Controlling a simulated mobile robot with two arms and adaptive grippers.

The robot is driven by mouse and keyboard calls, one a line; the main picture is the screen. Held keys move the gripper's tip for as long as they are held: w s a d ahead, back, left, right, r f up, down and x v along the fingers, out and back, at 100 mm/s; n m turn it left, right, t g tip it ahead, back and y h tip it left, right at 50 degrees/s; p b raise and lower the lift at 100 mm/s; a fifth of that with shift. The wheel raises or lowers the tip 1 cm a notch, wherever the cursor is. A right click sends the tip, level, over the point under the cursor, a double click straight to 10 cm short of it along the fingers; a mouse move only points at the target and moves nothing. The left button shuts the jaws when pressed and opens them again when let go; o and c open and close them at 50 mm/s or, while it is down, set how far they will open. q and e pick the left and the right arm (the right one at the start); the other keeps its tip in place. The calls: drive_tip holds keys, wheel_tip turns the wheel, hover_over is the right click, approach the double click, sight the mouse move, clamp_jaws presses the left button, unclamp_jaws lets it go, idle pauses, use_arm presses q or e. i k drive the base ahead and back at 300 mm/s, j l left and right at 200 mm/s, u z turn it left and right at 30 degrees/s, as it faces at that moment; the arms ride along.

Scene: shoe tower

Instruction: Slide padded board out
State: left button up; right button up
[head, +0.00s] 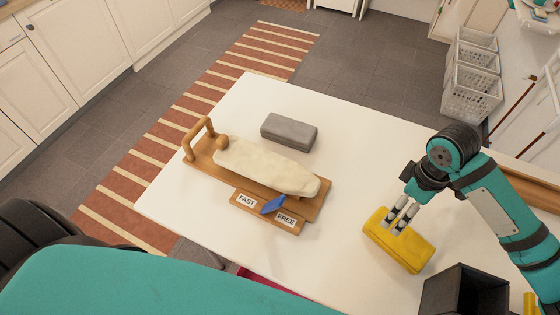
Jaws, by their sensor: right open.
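The padded board (268,168) is a long cream cushioned piece, lying on a wooden base (205,158) on the white table. A wooden loop handle (197,138) stands at the base's left end, and a round wooden knob (222,142) is by the board's left end. On the front side, a wooden plate carries the labels FAST (247,201) and FREE (286,219), with a blue lever (272,205) between them. My right gripper (394,226) is open, its fingertips over a yellow block (410,250), right of the board. I cannot tell if they touch it. My left gripper is out of view.
A grey block (289,132) lies just behind the padded board. A black open box (465,292) is at the lower right. The white table (350,155) is clear between the board and the yellow block. White baskets (472,85) stand beyond the table.

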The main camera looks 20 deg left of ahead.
sight(268, 168)
drive_tip(key=u, duration=0.8)
